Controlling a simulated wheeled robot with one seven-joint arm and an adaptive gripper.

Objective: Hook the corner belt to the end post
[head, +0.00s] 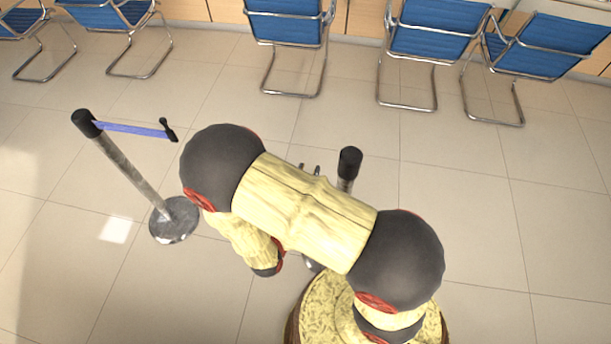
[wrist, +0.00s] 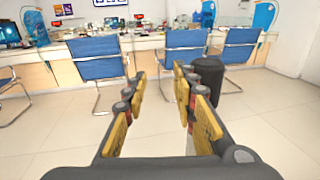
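The blue belt (head: 128,129) runs out from the black head of the left post (head: 122,160). Its black end clip (head: 169,130) sticks out to the right, touching nothing. A second post with a black top (head: 349,162) stands right of centre, its lower part mostly hidden by my arm. In the head view, only the fingertips of my gripper (head: 310,169) show past my arm, just left of this post. In the wrist view, my gripper (wrist: 161,83) is open and empty. The black post top (wrist: 208,72) is just outside the right finger there. The belt is not in the wrist view.
Blue chairs (head: 285,25) with metal frames line the back. The wrist view also shows a counter (wrist: 150,40) with screens behind chairs. The left post's round base (head: 174,222) is on the floor. The tiled floor between posts and chairs is clear.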

